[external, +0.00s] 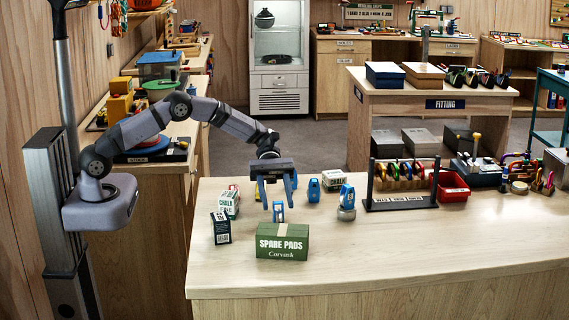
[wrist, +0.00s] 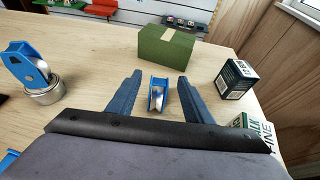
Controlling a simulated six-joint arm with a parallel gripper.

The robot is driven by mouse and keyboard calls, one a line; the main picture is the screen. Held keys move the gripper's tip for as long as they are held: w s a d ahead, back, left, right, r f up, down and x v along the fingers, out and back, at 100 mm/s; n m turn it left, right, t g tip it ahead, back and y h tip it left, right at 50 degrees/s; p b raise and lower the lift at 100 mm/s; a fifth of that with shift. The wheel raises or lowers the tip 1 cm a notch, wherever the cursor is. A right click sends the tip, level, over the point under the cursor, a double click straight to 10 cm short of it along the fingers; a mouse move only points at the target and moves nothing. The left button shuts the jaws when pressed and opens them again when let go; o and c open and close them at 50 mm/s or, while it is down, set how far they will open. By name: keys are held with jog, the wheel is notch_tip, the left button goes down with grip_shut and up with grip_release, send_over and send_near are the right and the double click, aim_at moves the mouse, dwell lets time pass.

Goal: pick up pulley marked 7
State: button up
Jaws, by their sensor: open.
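My gripper (external: 276,205) is open and points down over the bench, just above a small blue pulley (external: 279,213). In the wrist view this pulley (wrist: 158,97) shows between the two spread fingers (wrist: 159,82), apart from both. A second blue pulley (external: 314,190) stands farther back to the right. A third blue pulley (external: 347,195) sits on a round metal tin (external: 346,214); it also shows at the left of the wrist view (wrist: 28,62). I cannot read a number on any pulley.
The green SPARE PADS box (external: 282,241) stands close in front of the pulley. A black box (external: 221,228) and a chalk box (external: 229,203) stand to the left, another chalk box (external: 333,180) behind. A rack with carabiners (external: 402,205) stands right. The bench's front right is clear.

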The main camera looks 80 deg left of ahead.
aim_at(279, 206)
jog(key=shift+p+x, duration=1.15)
jog(key=shift+x, duration=0.9)
jog(key=shift+w+d+f, duration=0.1)
jog(key=shift+d+f, duration=0.1)
jog(key=shift+d, duration=0.4)
jog(key=c, duration=1.2)
